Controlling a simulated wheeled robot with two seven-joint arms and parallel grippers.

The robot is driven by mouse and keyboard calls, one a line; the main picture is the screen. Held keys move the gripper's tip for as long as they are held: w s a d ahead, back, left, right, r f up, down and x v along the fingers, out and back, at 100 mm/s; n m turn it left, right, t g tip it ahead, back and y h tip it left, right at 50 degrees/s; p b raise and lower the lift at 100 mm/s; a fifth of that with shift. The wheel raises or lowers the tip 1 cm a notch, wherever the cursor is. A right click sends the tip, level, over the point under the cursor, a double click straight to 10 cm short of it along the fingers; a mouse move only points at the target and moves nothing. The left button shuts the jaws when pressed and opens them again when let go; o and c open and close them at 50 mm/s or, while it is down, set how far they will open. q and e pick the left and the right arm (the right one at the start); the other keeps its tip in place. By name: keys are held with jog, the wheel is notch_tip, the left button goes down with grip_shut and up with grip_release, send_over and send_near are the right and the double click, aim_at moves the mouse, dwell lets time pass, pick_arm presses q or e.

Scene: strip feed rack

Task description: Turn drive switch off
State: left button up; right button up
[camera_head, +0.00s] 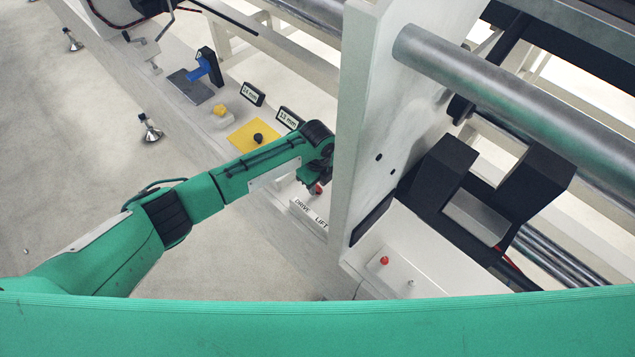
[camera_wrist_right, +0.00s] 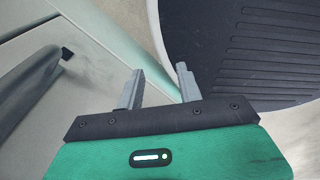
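The drive switch panel (camera_head: 308,217) is a white box with the labels DRIVE and LIFT, low beside the upright white plate in the head view. A small red part (camera_head: 318,189) shows just above the panel, at my left gripper (camera_head: 313,189). The left arm reaches in from the left and its wrist hides most of the switches. The left fingers are too small and covered to tell whether they are open. My right gripper (camera_wrist_right: 158,88) shows in the right wrist view with its two grey fingers apart and nothing between them.
A white upright plate (camera_head: 362,120) stands right of the left wrist. A box with a red button (camera_head: 384,260) is nearer. A yellow plate (camera_head: 254,136) with a black knob, size signs (camera_head: 252,94) and a blue-handled tool (camera_head: 199,71) lie along the rail. Open floor is left.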

aim_at(317, 186)
pick_arm(q)
jog(key=shift+r, duration=0.1)
notch_tip(317, 186, up, 14)
jog(key=b, duration=0.2)
jog(key=shift+s+f, duration=0.1)
jog(key=shift+f, duration=0.15)
dwell(0.4)
